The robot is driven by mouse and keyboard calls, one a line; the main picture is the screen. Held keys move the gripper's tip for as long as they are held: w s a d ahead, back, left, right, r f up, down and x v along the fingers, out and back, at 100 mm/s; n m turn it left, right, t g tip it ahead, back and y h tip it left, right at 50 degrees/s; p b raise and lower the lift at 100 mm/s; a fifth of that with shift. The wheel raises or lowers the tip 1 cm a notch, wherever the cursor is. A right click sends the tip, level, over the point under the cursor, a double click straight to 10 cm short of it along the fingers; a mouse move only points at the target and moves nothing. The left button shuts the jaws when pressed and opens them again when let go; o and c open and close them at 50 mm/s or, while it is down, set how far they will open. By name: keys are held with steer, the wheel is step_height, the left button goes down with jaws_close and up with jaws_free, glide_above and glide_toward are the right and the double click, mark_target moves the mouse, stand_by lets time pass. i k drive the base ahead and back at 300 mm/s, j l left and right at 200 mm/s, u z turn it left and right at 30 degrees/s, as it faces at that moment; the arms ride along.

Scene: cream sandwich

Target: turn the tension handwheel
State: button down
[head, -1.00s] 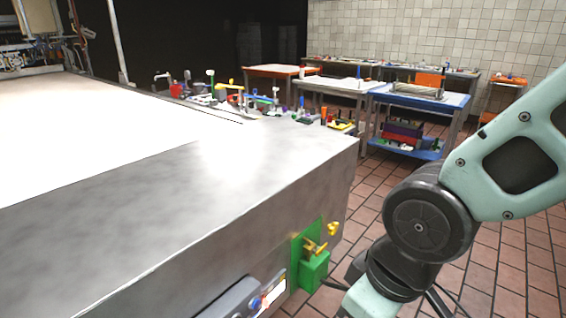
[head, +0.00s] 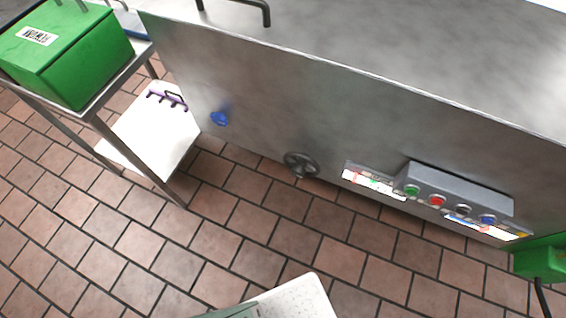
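A dark round handwheel (head: 301,165) sits low on the front panel of the long steel machine (head: 330,95) in the head view. It is left of the control box and right of a blue knob (head: 219,118). My gripper is not in view, so its state and distance from the wheel do not show. Nothing covers the wheel.
A control box (head: 455,192) with several coloured buttons juts from the panel. A steel cart (head: 155,135) with a green box (head: 65,50) stands at left. A green box (head: 545,258) with a cable is at far right. The tiled floor (head: 285,240) before the wheel is mostly clear.

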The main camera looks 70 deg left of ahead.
mark_target(298, 169)
steer(key=u, duration=1.9)
